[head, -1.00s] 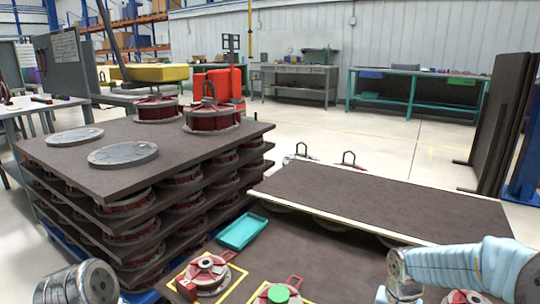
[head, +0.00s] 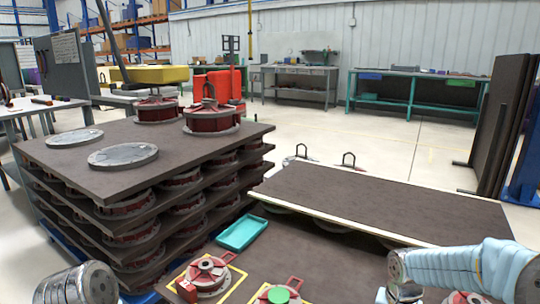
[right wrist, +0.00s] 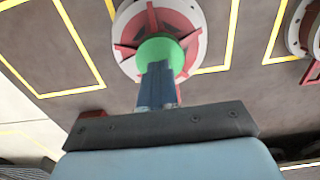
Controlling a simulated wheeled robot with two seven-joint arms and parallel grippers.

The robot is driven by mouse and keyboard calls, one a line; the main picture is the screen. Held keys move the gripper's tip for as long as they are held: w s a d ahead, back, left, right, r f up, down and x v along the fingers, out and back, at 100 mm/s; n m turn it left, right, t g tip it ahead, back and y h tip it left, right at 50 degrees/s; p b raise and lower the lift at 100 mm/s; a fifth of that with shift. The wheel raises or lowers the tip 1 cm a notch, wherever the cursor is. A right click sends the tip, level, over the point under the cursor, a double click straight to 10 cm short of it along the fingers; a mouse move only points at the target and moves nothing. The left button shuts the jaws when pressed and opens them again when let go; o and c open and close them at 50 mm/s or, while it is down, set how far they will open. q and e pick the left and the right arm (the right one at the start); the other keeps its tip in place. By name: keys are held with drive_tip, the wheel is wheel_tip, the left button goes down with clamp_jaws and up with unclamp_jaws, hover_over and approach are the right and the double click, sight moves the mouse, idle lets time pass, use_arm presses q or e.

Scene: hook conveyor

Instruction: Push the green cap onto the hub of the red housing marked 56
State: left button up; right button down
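In the right wrist view a green cap (right wrist: 165,52) sits at the tips of my right gripper (right wrist: 158,80), whose dark blue fingers are close together on it. Behind the cap is a red housing (right wrist: 135,28) with a pale round rim. The cap covers its hub, and I cannot tell whether they touch. In the head view another green disc (head: 279,295) shows on a red housing at the bottom edge, with no gripper on it. My right gripper's fingers are hidden there. No number 56 is readable. My left gripper is out of view; only its arm shows.
An uncapped red housing (head: 207,272) stands in a yellow outline, beside a teal tray (head: 242,232). Another housing (right wrist: 312,32) is at the right wrist view's right edge. A dark raised panel (head: 385,200) lies behind the work surface. Stacked boards (head: 60,160) stand at left.

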drive_tip(key=shift+f+b, duration=0.55)
drive_tip(key=shift+f, duration=0.25)
idle(0.4)
drive_tip(key=shift+r, duration=0.1)
wheel_tip(320, 180, up, 7)
drive_tip(key=p, duration=0.5)
drive_tip(key=shift+p, duration=0.4)
